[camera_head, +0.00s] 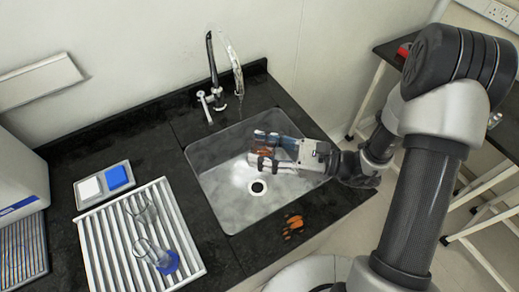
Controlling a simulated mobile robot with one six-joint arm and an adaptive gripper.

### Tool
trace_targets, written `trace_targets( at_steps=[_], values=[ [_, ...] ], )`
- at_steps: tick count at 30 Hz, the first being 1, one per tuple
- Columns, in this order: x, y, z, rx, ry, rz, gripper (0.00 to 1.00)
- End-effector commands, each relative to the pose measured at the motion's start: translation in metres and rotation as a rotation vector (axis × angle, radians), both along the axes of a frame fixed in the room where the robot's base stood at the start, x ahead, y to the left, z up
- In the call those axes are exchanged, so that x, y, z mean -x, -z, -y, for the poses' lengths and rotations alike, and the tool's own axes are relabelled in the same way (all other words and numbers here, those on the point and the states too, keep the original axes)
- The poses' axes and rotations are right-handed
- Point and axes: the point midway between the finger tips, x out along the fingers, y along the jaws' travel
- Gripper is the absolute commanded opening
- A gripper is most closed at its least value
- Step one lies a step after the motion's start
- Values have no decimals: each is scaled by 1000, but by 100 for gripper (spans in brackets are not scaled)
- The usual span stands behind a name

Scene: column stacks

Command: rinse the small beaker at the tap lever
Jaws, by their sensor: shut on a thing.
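My gripper (262,153) is over the sink (215,175), reaching in from the right with its fingers pointing left. It is shut on the small beaker (268,146), whose brown-orange tint shows between the fingers. The fingers hide much of the beaker, and its tilt is hard to tell. The black tap (211,58) stands behind the sink, up and left of my gripper. The tap lever (204,105) is the pale fitting low at its left side. A clear, curved streak shows beside the spout.
A ribbed white drying rack (91,251) left of the sink holds a clear glass vessel (141,209) and a glass cylinder with a blue base (168,262). A small tray (103,182) has white and blue pads. An orange spill (293,227) lies on the front counter edge.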

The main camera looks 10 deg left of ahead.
Motion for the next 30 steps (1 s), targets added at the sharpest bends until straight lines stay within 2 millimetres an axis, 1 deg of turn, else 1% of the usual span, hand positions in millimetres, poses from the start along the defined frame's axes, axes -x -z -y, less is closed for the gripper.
trace_targets(
  at_steps=[30],
  values=[
    [-84, 20, -51, -1, -3, 2, 21]
  ],
)
